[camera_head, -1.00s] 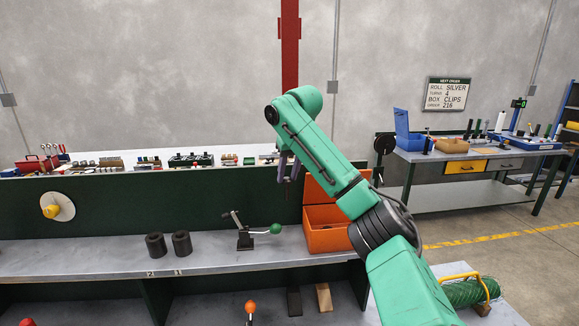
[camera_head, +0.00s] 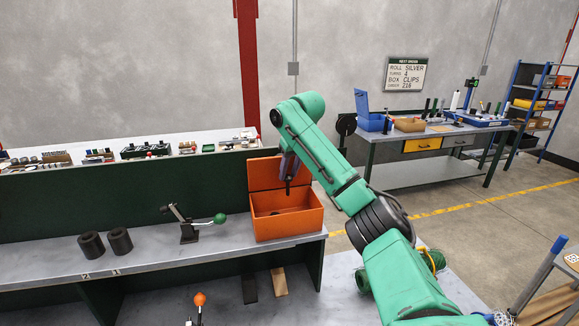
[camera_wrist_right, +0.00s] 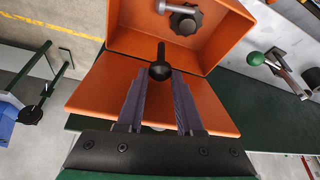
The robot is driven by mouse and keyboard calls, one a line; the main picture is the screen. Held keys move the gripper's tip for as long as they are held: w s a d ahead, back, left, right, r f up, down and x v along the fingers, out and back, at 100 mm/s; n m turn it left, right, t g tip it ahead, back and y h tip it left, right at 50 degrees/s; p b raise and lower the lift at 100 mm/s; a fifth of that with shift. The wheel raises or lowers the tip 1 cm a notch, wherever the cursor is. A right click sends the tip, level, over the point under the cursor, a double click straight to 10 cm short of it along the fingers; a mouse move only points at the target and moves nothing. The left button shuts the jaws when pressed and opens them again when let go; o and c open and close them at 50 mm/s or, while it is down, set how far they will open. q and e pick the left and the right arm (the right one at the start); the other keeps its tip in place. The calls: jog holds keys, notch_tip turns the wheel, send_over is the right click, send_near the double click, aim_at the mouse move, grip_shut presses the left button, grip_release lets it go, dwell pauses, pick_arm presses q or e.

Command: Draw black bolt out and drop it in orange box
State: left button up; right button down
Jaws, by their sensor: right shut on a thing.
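The orange box (camera_head: 288,230) stands open at the right end of the workbench, its lid raised at the back. In the right wrist view the box (camera_wrist_right: 225,45) fills the upper middle. My right gripper (camera_head: 288,178) hangs over the box in front of the lid. In the right wrist view the gripper (camera_wrist_right: 161,78) is shut on the black bolt (camera_wrist_right: 160,68), which has a rounded head and a thin shank pointing away from the fingers. The bolt appears above the box opening. My left gripper is out of view.
A black star knob (camera_wrist_right: 186,20) and a grey piece lie inside the box. A green-knobbed lever clamp (camera_head: 187,232) stands left of the box, with two black cylinders (camera_head: 92,245) farther left. A blue box (camera_head: 372,122) sits on another bench at the back right.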

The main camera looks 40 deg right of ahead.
aim_at(287, 190)
jog(key=f, duration=0.3)
jog(key=shift+s+a+f, duration=0.15)
jog(key=shift+s+a, duration=0.15)
jog(key=shift+a, duration=0.05)
jog(key=shift+f, duration=0.3)
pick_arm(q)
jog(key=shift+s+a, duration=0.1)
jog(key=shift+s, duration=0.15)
pick_arm(e)
jog(key=shift+w+d+f, duration=0.2)
jog(key=shift+f, duration=0.05)
jog(key=shift+c, duration=2.4)
grip_release()
jog(key=shift+s+a+r, duration=0.1)
jog(key=shift+a, duration=0.05)
pick_arm(q)
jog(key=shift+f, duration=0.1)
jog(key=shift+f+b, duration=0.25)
jog(key=shift+b, duration=0.05)
pick_arm(e)
jog(key=v, duration=1.4)
jog(key=shift+s+r, duration=0.25)
jog(key=shift+s, duration=0.05)
